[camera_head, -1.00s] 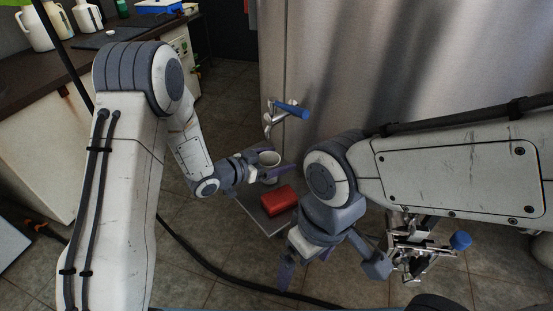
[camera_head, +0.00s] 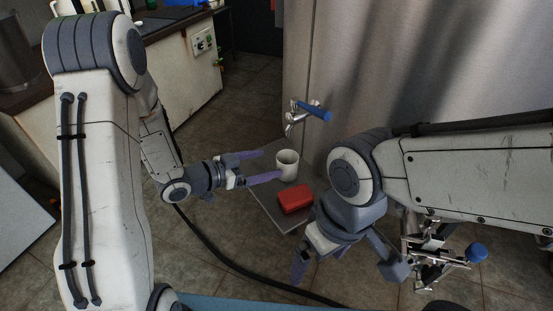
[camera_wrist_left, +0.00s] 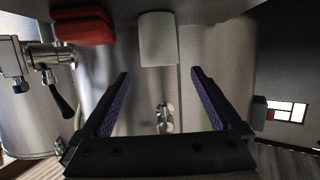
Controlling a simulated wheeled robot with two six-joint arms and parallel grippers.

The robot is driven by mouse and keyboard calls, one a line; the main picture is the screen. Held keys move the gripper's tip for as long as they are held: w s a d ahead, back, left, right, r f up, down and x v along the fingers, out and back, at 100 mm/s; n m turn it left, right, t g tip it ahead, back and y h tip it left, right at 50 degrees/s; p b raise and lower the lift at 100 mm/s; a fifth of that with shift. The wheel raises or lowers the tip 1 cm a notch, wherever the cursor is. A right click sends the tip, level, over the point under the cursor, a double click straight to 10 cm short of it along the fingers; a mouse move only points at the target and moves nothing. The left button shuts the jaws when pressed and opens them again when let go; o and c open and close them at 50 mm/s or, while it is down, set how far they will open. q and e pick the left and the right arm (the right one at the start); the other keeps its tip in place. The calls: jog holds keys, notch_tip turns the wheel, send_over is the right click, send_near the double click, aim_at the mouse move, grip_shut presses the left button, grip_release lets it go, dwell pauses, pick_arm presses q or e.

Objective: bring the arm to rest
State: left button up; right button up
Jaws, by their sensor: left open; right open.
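My left gripper (camera_head: 268,165) is open and empty, its purple fingers pointing right towards a white cup (camera_head: 287,160). The cup stands upright on a small grey shelf (camera_head: 262,197), just beyond the fingertips. In the left wrist view the cup (camera_wrist_left: 158,40) is ahead of the two fingers (camera_wrist_left: 160,78), with a gap between. My right gripper (camera_head: 320,262) points down in front of the shelf, open, with part of it hidden by its own wrist. No object shows in it.
A red block (camera_head: 295,199) lies on the shelf beside the cup. A blue-handled tap (camera_head: 312,110) sticks out of the steel tank (camera_head: 380,60) above. A metal valve (camera_head: 437,252) is at the lower right. A counter (camera_head: 165,30) stands at the left.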

aim_at(296, 158)
pick_arm(q)
jog(key=shift+s+a+r, duration=0.15)
jog(key=shift+s+a, duration=0.1)
jog(key=shift+s, duration=0.05)
jog(key=shift+w, duration=0.1)
jog(key=b+x, duration=0.1)
jog(key=x, duration=1)
jog(key=shift+d, duration=0.15)
jog(key=shift+w+d+r+p, duration=0.1)
jog(key=shift+r+p, duration=0.1)
jog(key=shift+r, duration=0.6)
jog(key=shift+w+d+r+p, duration=0.1)
jog(key=shift+w+r+p, duration=0.05)
jog(key=shift+r, duration=0.65)
